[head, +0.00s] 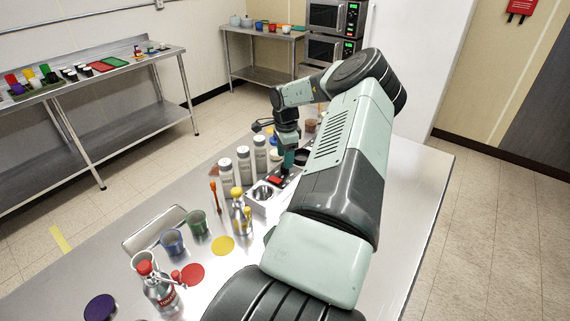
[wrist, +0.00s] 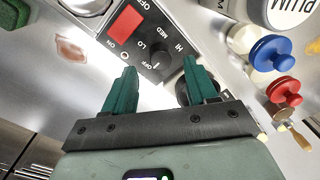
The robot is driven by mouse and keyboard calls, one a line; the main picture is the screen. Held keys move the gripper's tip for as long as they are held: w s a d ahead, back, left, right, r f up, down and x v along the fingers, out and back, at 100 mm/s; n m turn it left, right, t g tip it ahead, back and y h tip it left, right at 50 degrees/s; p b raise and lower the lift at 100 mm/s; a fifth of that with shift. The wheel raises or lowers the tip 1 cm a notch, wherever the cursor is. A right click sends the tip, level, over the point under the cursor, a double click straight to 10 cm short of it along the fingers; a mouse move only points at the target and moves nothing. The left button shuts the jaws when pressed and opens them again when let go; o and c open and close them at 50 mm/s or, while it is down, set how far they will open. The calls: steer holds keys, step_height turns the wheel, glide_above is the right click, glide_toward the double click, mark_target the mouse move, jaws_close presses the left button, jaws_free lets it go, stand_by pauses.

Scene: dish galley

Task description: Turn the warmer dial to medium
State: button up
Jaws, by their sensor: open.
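The warmer's black control panel (wrist: 150,40) shows in the wrist view, with a red switch (wrist: 125,22) and OFF, LO, MED and HI marks around a dark dial (wrist: 163,57). The dial is hard to make out against the black panel, and I cannot tell which mark it points to. My gripper (wrist: 160,66) is open, its two green fingers spread to either side of the dial's place, with nothing visible between them. In the head view my gripper (head: 289,160) points down over the warmer (head: 262,203), just behind its red switch (head: 275,181). The dial is hidden there.
Several grey-white bottles (head: 243,165) stand left of the warmer. A yellow-topped pump bottle (head: 239,215) and green cup (head: 198,223) stand nearer. In the wrist view, blue-lidded (wrist: 272,52) and red-lidded (wrist: 284,90) jars sit at right. The table's right side is clear.

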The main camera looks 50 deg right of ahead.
steer(key=shift+w+f, duration=0.1)
steer(key=shift+f, duration=1.85)
steer(key=c, duration=1.1)
steer(key=shift+o, duration=0.2)
